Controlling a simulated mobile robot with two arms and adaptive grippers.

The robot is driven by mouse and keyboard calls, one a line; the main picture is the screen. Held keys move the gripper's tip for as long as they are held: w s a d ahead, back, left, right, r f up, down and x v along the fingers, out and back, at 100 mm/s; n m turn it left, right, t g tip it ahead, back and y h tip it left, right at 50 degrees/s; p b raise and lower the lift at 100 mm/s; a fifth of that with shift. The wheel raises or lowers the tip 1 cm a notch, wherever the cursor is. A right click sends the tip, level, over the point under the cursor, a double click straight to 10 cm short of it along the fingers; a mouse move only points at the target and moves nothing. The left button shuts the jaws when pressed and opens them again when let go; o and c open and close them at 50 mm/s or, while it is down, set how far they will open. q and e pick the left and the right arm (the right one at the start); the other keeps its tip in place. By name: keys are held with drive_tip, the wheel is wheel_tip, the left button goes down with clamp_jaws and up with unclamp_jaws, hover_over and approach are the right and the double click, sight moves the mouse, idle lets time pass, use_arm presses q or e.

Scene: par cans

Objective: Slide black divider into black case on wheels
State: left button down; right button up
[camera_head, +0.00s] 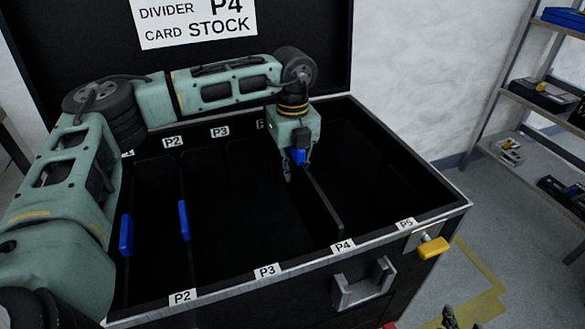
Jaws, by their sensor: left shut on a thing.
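The black case on wheels (225,291) stands open in front of me, with its lid up at the back. Its front rim carries labels P2, P3, P4 and P5. My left gripper (293,166) reaches into the case from above and is shut on the blue handle of a black divider (325,203). This divider stands on edge inside the case, its near end close to the front P4 label (343,246). Its lower part is lost in the dark, so I cannot tell how deep it sits. Part of my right gripper (450,318) shows at the bottom edge.
Two other dividers with blue handles (126,235) (184,220) stand in the left part of the case. A yellow latch (433,248) sticks out at the front right corner. A shelf rack (540,108) stands at right, with open floor before it.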

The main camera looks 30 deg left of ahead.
sight(292, 187)
use_arm(q)
drive_tip(key=shift+f+b, duration=0.35)
drive_tip(key=shift+f, duration=0.4)
drive_tip(key=shift+f+b, duration=0.4)
drive_tip(key=shift+f, duration=0.4)
drive_tip(key=shift+f+b, duration=0.3)
drive_tip(key=shift+f, duration=0.8)
use_arm(e)
drive_tip(key=w+a+r+t+y, duration=0.1)
drive_tip(key=w+r+t, duration=0.1)
drive_tip(key=r, duration=0.4)
drive_tip(key=w+a+r+t+y, duration=0.1)
drive_tip(key=r+t, duration=0.4)
drive_tip(key=r, duration=0.2)
drive_tip(key=shift+w+a+y, duration=0.3)
drive_tip(key=shift+w, duration=0.1)
use_arm(q)
drive_tip(key=c, duration=1.8)
unclamp_jaws()
wheel_tip(292, 187, up, 12)
drive_tip(key=shift+r, duration=0.1)
